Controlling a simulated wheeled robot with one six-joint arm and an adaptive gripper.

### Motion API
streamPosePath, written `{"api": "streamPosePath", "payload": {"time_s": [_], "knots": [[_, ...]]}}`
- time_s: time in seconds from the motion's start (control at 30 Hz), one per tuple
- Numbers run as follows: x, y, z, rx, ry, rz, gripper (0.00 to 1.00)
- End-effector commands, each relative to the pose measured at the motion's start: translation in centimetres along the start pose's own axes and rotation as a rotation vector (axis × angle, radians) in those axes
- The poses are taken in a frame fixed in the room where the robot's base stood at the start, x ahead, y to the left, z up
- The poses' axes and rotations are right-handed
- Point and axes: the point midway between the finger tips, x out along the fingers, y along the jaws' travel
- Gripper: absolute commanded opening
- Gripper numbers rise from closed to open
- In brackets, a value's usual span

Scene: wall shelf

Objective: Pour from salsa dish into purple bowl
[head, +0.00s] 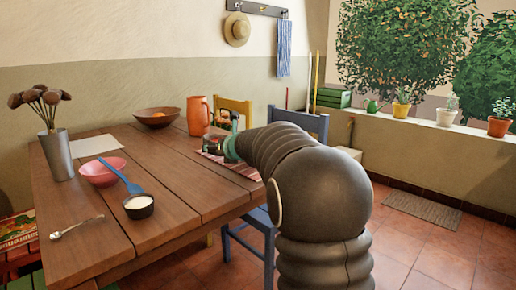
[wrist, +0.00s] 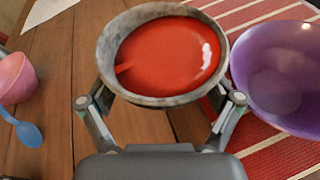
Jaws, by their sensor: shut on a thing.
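The salsa dish (wrist: 104,58) is a grey, stone-like round dish holding smooth red salsa (wrist: 172,58). My gripper (wrist: 160,101) is shut on it, with one finger on each side, in the wrist view. The salsa surface lies inside the rim. The purple bowl (wrist: 274,84) is just right of the dish in the wrist view, on a red-striped mat (wrist: 258,13); its inside looks empty and its right side is cut off. In the head view my gripper (head: 229,146) is over the mat at the table's far right, and my arm hides the purple bowl.
An orange pitcher (head: 198,116) and a brown bowl (head: 157,117) stand at the back. Chairs flank the right edge.

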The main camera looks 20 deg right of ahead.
Motion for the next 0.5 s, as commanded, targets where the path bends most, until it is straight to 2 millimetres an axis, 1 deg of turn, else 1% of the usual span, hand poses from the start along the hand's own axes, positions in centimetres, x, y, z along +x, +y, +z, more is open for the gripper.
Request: {"api": "streamPosePath", "payload": {"time_s": [0.5], "knots": [[-0.27,-0.18,0.64,0.028,-0.006,0.011,0.29]]}}
